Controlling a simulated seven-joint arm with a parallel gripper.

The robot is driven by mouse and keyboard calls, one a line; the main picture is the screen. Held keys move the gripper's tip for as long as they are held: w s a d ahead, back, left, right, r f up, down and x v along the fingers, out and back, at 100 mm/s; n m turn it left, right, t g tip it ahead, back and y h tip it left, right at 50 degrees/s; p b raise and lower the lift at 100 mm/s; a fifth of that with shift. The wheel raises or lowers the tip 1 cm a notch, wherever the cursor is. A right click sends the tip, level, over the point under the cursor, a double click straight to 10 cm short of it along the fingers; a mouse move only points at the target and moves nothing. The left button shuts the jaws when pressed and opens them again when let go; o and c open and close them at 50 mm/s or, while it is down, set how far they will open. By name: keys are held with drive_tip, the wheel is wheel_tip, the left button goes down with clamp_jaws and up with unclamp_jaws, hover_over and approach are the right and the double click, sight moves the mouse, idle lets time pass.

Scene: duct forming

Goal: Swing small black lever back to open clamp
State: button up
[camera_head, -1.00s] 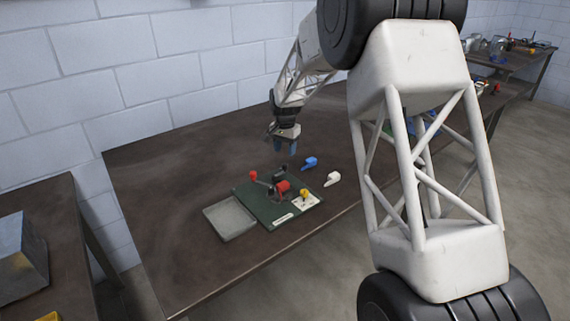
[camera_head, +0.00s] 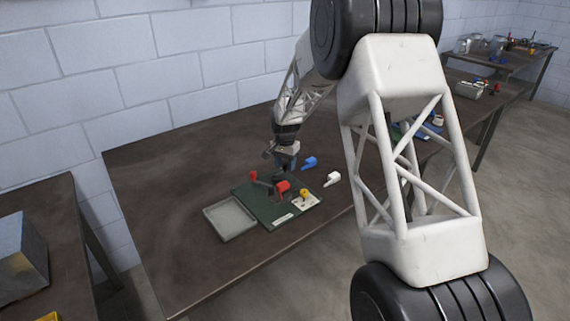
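A green board (camera_head: 268,213) lies on the brown table and carries a small dark device with red-ended handles. One red knob (camera_head: 253,175) stands at its left and a red part (camera_head: 283,186) sits at its middle right. The small black lever cannot be told apart from the dark parts at this size. My gripper (camera_head: 284,170) points down at the back edge of the device, just behind the red part. Its fingers overlap the dark parts, so contact and finger opening cannot be made out.
A grey tray (camera_head: 231,219) lies left of the board. A yellow knob (camera_head: 304,193) sits on a white plate at the board's right. A blue piece (camera_head: 309,163) and a white piece (camera_head: 332,179) lie to the right. The table's left part is clear.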

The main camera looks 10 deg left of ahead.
clamp_jaws()
drive_tip(key=shift+w, duration=0.1)
drive_tip(key=shift+w+a+n, duration=0.2)
drive_tip(key=shift+a+n, duration=0.1)
drive_tip(key=shift+n, duration=0.55)
drive_tip(key=shift+w+a+n, duration=0.15)
drive_tip(key=shift+a+n, duration=0.1)
drive_tip(key=shift+n, duration=0.6)
drive_tip(key=n, duration=0.1)
drive_tip(key=a+n, duration=0.1)
drive_tip(key=n, duration=0.1)
drive_tip(key=shift+w+a, duration=0.25)
drive_tip(key=shift+a, duration=0.05)
drive_tip(key=n, duration=0.1)
drive_tip(key=a+n, duration=0.1)
drive_tip(key=n, duration=0.1)
drive_tip(key=a+n, duration=0.1)
drive_tip(key=n, duration=0.2)
drive_tip(key=shift+s+a+r+n, duration=0.1)
drive_tip(key=shift+s+a+n, duration=0.05)
drive_tip(key=shift+a+n, duration=0.25)
drive_tip(key=n, duration=0.1)
drive_tip(key=a+n, duration=0.1)
drive_tip(key=n, duration=0.1)
drive_tip(key=s+n, duration=0.1)
drive_tip(key=shift+a+n, duration=0.25)
drive_tip(key=shift+n, duration=0.15)
drive_tip(key=shift+s, duration=0.1)
